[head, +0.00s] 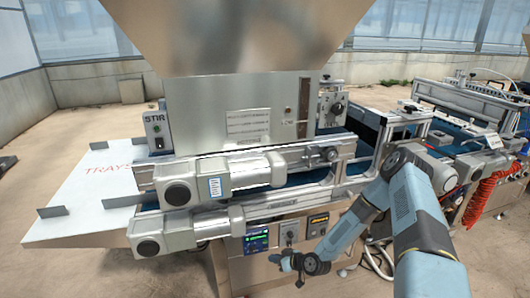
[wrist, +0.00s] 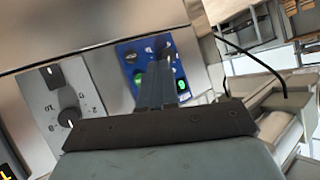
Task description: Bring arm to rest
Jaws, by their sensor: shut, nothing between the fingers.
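My blue-grey arm (head: 417,212) comes in from the lower right, bends at an elbow high beside the machine and slopes down to the left. My gripper (head: 276,260) is at the front of the seeder, just below and right of a blue control panel (head: 257,241). In the wrist view the fingers of my gripper (wrist: 157,62) are together with nothing between them. They overlap the blue panel (wrist: 129,57) with its green-lit button. I cannot tell whether they touch it.
The tray seeder (head: 238,110) fills the middle, with a STIR switch box (head: 157,132) and protruding motors (head: 178,193). A white TRAYS table (head: 88,185) is at left. Another machine with a red coiled hose (head: 483,190) stands right. Bare floor shows lower left.

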